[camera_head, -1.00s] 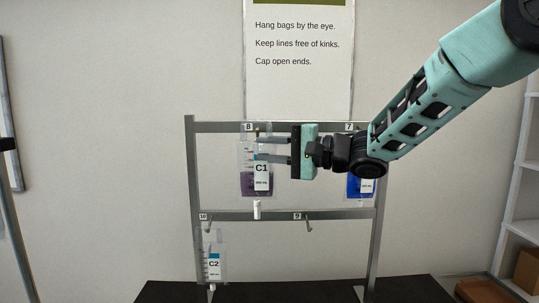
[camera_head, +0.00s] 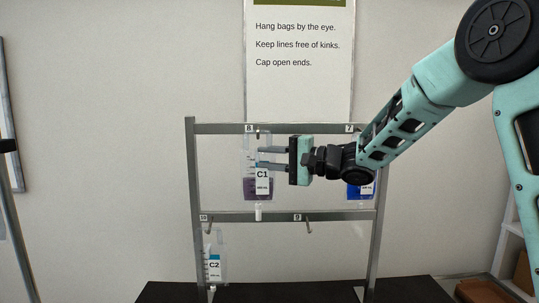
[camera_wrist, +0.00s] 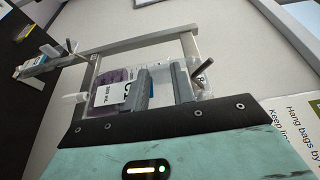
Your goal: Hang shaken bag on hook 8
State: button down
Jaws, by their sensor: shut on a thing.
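The bag labelled C1 (camera_head: 252,188), clear with purple fluid in its lower part, hangs upright at hook 8 (camera_head: 257,134) on the rack's upper bar. My gripper (camera_head: 262,157) reaches in from the right and is shut on the bag's upper part, above the label. In the wrist view my gripper (camera_wrist: 162,85) has its fingers across the clear end of the C1 bag (camera_wrist: 116,80). A hook (camera_wrist: 203,68) sticks out close to that end. I cannot tell whether it passes through the bag's eye.
A blue bag (camera_head: 368,190) hangs at hook 7, partly behind my wrist. The bag labelled C2 (camera_head: 214,265) hangs at hook 10. Hook 9 (camera_head: 309,227) is bare. The rack (camera_head: 192,170) stands on a dark surface (camera_head: 290,292).

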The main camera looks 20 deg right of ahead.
jog(key=shift+f+p, duration=0.25)
jog(key=shift+p, duration=0.15)
dwell(0.6)
jog(key=c, duration=0.6)
grip_release()
jog(key=p+v, duration=0.3)
jog(key=v, duration=0.4)
jog(key=shift+p, duration=0.4)
dwell(0.6)
